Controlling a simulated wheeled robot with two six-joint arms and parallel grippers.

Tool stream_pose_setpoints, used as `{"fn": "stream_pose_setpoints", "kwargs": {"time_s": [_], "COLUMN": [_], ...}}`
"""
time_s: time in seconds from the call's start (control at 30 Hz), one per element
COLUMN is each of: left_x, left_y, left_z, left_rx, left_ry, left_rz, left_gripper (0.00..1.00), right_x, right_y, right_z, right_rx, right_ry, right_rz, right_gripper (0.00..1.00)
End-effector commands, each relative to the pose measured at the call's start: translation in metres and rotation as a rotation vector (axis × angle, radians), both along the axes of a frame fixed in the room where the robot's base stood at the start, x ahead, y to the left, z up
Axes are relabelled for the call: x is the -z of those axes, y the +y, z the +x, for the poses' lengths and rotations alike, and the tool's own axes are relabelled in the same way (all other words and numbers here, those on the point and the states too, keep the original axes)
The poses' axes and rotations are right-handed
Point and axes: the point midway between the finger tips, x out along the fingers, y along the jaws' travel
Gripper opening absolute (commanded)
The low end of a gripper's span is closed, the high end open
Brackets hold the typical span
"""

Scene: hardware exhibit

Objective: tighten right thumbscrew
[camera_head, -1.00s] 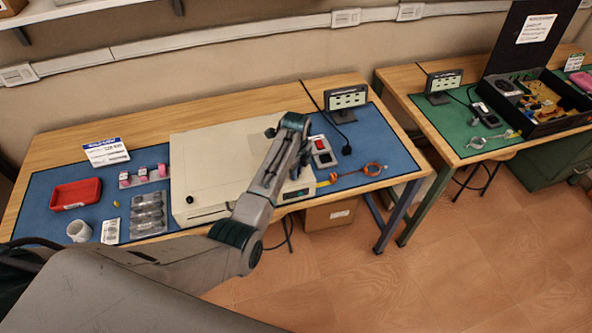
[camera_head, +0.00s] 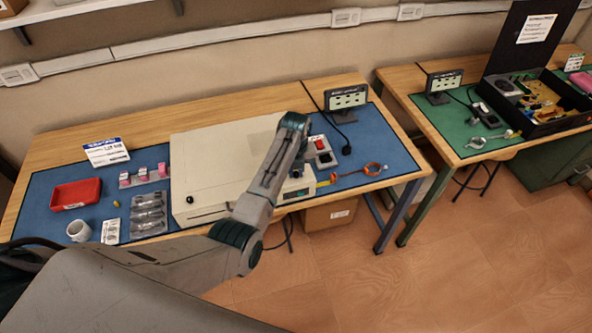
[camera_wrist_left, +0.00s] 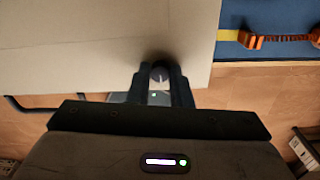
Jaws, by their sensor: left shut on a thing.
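The beige computer case (camera_head: 225,155) lies flat on the blue mat. In the head view my left arm (camera_head: 258,190) reaches across the case and hides most of this corner and the fingertips. The other, left thumbscrew (camera_head: 189,199) is a dark knob at the case's front left. My right gripper is not in view.
A red tray (camera_head: 76,194), a white cup (camera_head: 79,231) and clear packs (camera_head: 148,214) are left of the case. A small display (camera_head: 346,98) and an orange coiled cable (camera_head: 372,169) are to its right. A green-matted table (camera_head: 450,130) stands farther right.

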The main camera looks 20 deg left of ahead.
Motion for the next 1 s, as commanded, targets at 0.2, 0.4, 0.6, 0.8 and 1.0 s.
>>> {"fn": "stream_pose_setpoints", "kwargs": {"time_s": [0.2,0.4,0.6,0.8,1.0], "left_x": [-0.0015,-0.0016,-0.0016,-0.0016,-0.001], "left_y": [0.0003,0.0003,0.0002,0.0002,0.0003], "left_z": [0.0012,0.0012,0.0013,0.0013,0.0008], "left_rx": [0.076,0.103,0.106,0.106,0.105], "left_ry": [-0.003,-0.004,-0.004,-0.004,-0.002], "left_rz": [0.0,0.001,0.001,0.001,0.0], "left_gripper": [0.0,0.0,0.0,0.22,0.4], "right_x": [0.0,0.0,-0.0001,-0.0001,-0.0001], "right_y": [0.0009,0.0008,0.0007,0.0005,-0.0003], "right_z": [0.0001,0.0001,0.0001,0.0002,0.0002], "right_rx": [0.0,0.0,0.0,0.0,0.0], "right_ry": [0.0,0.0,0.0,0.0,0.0], "right_rz": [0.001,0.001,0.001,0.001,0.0], "right_gripper": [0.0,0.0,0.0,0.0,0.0]}}
